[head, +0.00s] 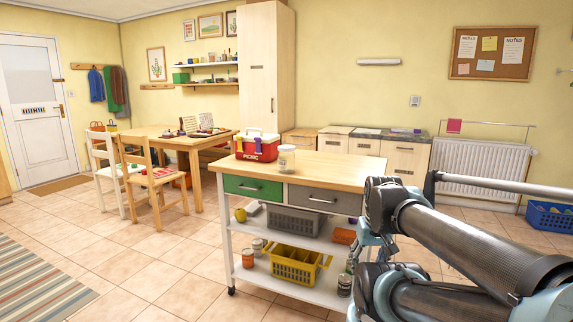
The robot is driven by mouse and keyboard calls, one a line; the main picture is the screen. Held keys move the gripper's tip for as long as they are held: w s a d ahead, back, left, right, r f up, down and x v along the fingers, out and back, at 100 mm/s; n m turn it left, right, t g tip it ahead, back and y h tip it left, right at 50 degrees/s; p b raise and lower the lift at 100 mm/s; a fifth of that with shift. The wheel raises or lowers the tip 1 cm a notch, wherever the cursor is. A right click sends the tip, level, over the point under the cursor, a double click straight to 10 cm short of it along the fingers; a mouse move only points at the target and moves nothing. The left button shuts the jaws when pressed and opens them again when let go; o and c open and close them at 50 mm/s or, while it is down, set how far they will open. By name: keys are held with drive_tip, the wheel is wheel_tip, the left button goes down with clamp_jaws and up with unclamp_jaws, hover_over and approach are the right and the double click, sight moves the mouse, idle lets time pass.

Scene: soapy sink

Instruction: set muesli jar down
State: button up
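A clear jar with a pale lid and light label (287,158) stands upright on the wooden top of the kitchen cart (335,172). A second jar, dark with a light label (345,285), is at the right end of the cart's bottom shelf, close to my arm. I cannot tell for sure which is the muesli jar. My arm reaches in from the right and bends at the cart's right end. The pale blue parts near my gripper (362,246) are mostly hidden behind the arm. Its fingers cannot be made out, nor whether they touch the dark jar.
A red picnic box (257,146) stands left of the clear jar. The cart's shelves hold a grey basket (294,221), a yellow crate (296,266) and an orange-lidded jar (247,258). The right part of the cart top is clear. A table with chairs (160,178) stands behind left.

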drive_tip(key=o, duration=0.5)
drive_tip(key=w+a+r+n+y, duration=0.1)
drive_tip(key=w+a+r, duration=0.1)
drive_tip(key=w+a, duration=0.1)
drive_tip(key=w+a+r+n+t+y, duration=0.1)
drive_tip(key=w+a+r+y, duration=0.1)
drive_tip(key=w+a, duration=0.1)
drive_tip(key=w+a+r+n+t+y, duration=0.1)
drive_tip(key=w+a+r+n+y, duration=0.1)
drive_tip(key=w, duration=0.3)
drive_tip(key=shift+w+a, duration=0.3)
drive_tip(key=shift+a, duration=0.25)
drive_tip(key=shift+o, duration=0.2)
drive_tip(key=n+t+y, duration=0.5)
drive_tip(key=t+y, duration=0.3)
approach(287, 150)
drive_tip(key=d, duration=0.4)
drive_tip(key=x, duration=1)
drive_tip(key=f+x, duration=0.1)
drive_tip(key=x, duration=0.5)
